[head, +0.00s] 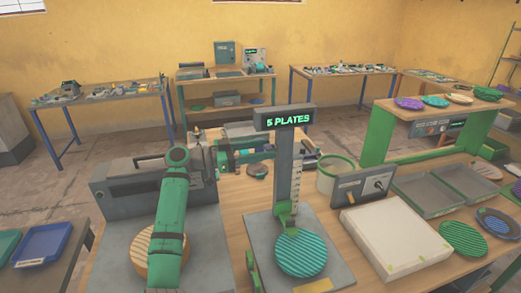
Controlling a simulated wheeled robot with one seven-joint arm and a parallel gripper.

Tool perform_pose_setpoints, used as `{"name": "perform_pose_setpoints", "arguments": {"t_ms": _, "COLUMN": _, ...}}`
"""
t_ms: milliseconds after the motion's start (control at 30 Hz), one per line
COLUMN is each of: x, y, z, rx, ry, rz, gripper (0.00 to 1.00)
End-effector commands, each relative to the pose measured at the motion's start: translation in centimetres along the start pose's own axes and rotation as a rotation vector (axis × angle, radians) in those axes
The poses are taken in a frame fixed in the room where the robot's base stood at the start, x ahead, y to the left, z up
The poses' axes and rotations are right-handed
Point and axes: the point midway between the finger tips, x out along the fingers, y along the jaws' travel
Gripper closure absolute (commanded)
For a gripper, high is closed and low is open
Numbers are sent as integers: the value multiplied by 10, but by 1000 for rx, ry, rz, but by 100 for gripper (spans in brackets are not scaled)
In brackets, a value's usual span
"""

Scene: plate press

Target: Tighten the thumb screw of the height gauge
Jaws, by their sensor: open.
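The height gauge (296,172) stands upright on a grey base in the middle of the head view. A display reading "5 PLATES" (285,118) tops its column. A green slider (286,210) sits low on the column. I cannot make out the thumb screw clearly at this size. A teal striped plate (301,255) lies flat on the base, beside the column's foot.
A grey machine (125,190) stands at left behind my arm, with a wooden disc (145,258) in front. A pale bucket (335,174), a panel with knobs (364,186) and a white box (395,238) crowd the right side. Grey trays (425,195) lie farther right.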

Motion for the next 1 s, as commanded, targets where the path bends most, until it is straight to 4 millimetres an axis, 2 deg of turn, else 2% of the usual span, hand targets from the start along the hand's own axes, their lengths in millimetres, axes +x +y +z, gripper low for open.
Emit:
{"name": "perform_pose_setpoints", "arguments": {"t_ms": 233, "x": -5, "y": -2, "z": 0, "rx": 0, "ry": 1, "rz": -8, "gripper": 52}}
{"name": "perform_pose_setpoints", "arguments": {"t_ms": 267, "x": -5, "y": -2, "z": 0, "rx": 0, "ry": 0, "rz": -8, "gripper": 54}}
{"name": "perform_pose_setpoints", "arguments": {"t_ms": 400, "x": -6, "y": -2, "z": 0, "rx": 0, "ry": 0, "rz": -9, "gripper": 87}}
{"name": "perform_pose_setpoints", "arguments": {"t_ms": 433, "x": -6, "y": -2, "z": 0, "rx": 0, "ry": 0, "rz": -9, "gripper": 93}}
{"name": "perform_pose_setpoints", "arguments": {"t_ms": 767, "x": -6, "y": -2, "z": 0, "rx": 29, "ry": 0, "rz": -8, "gripper": 93}}
{"name": "perform_pose_setpoints", "arguments": {"t_ms": 1000, "x": -6, "y": -2, "z": 0, "rx": 154, "ry": -2, "rz": -9, "gripper": 93}}
